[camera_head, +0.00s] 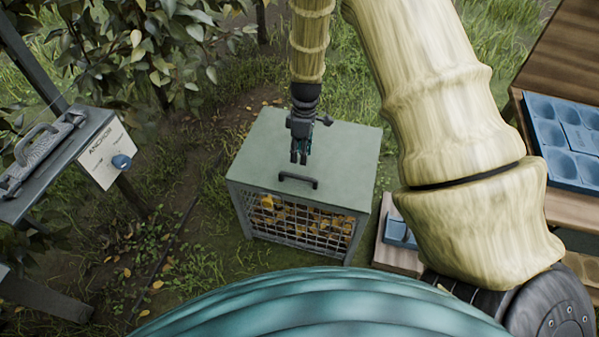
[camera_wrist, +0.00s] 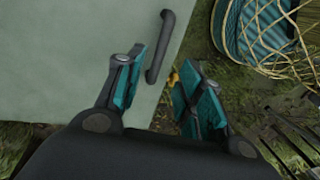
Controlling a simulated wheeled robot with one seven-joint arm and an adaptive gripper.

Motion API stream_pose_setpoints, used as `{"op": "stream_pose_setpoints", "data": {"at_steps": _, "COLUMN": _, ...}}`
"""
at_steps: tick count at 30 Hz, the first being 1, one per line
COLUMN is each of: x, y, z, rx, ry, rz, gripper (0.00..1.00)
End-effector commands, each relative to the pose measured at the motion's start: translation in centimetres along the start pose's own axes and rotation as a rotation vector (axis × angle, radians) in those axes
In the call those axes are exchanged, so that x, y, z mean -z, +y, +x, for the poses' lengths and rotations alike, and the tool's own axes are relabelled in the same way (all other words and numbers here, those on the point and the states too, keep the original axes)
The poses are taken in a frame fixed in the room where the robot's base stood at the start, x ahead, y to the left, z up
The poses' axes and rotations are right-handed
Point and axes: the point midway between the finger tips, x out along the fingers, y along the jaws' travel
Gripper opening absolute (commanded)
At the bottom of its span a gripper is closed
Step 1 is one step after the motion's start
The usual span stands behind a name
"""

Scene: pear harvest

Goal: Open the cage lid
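The cage (camera_head: 295,222) stands on the ground with a mesh front, and yellow-brown leaves or fruit show behind the mesh. Its flat grey-green lid (camera_head: 345,150) is shut. A dark bar handle (camera_head: 298,180) sits near the lid's front edge. My gripper (camera_head: 299,158) hangs over the lid, just behind the handle in the head view, fingers pointing down. In the wrist view my gripper (camera_wrist: 157,95) has its two teal-padded fingers spread apart with nothing between them. The handle (camera_wrist: 160,47) shows just beyond the fingertips, and the lid (camera_wrist: 75,50) fills the left side.
A post-mounted panel with a sign marked ANCHOR (camera_head: 105,150) and a latch-like device (camera_head: 40,155) stand at left. A wooden table with a blue tray (camera_head: 560,135) is at right. A small wooden box (camera_head: 398,258) sits close beside the cage. Grass and a bush surround it.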

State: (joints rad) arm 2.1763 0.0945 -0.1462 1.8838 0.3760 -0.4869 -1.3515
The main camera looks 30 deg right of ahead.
Motion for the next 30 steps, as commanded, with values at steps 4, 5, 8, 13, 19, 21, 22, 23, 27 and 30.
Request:
{"op": "stream_pose_setpoints", "data": {"at_steps": 4, "x": 0.0, "y": -0.1, "z": 2.3, "rx": 0.002, "ry": -0.002, "rz": 0.001, "gripper": 0.37}}
{"op": "stream_pose_setpoints", "data": {"at_steps": 5, "x": -0.1, "y": -0.1, "z": 2.7, "rx": 0.002, "ry": -0.002, "rz": 0.000, "gripper": 0.37}}
{"op": "stream_pose_setpoints", "data": {"at_steps": 8, "x": 0.0, "y": -0.1, "z": 4.1, "rx": 0.002, "ry": -0.002, "rz": 0.000, "gripper": 0.37}}
{"op": "stream_pose_setpoints", "data": {"at_steps": 13, "x": 0.0, "y": -0.1, "z": 6.4, "rx": 0.001, "ry": -0.002, "rz": 0.000, "gripper": 0.37}}
{"op": "stream_pose_setpoints", "data": {"at_steps": 19, "x": 0.0, "y": -0.1, "z": 8.1, "rx": 0.000, "ry": -0.001, "rz": 0.000, "gripper": 0.37}}
{"op": "stream_pose_setpoints", "data": {"at_steps": 21, "x": 0.0, "y": -0.1, "z": 8.3, "rx": 0.000, "ry": -0.001, "rz": 0.001, "gripper": 0.37}}
{"op": "stream_pose_setpoints", "data": {"at_steps": 22, "x": 0.0, "y": -0.1, "z": 8.4, "rx": 0.000, "ry": 0.000, "rz": 0.001, "gripper": 0.37}}
{"op": "stream_pose_setpoints", "data": {"at_steps": 23, "x": 0.0, "y": 0.0, "z": 8.5, "rx": 0.000, "ry": 0.000, "rz": 0.001, "gripper": 0.37}}
{"op": "stream_pose_setpoints", "data": {"at_steps": 27, "x": 0.0, "y": 0.0, "z": 8.6, "rx": -0.001, "ry": 0.000, "rz": 0.001, "gripper": 0.37}}
{"op": "stream_pose_setpoints", "data": {"at_steps": 30, "x": 0.0, "y": 0.0, "z": 8.6, "rx": -0.001, "ry": 0.000, "rz": 0.001, "gripper": 0.37}}
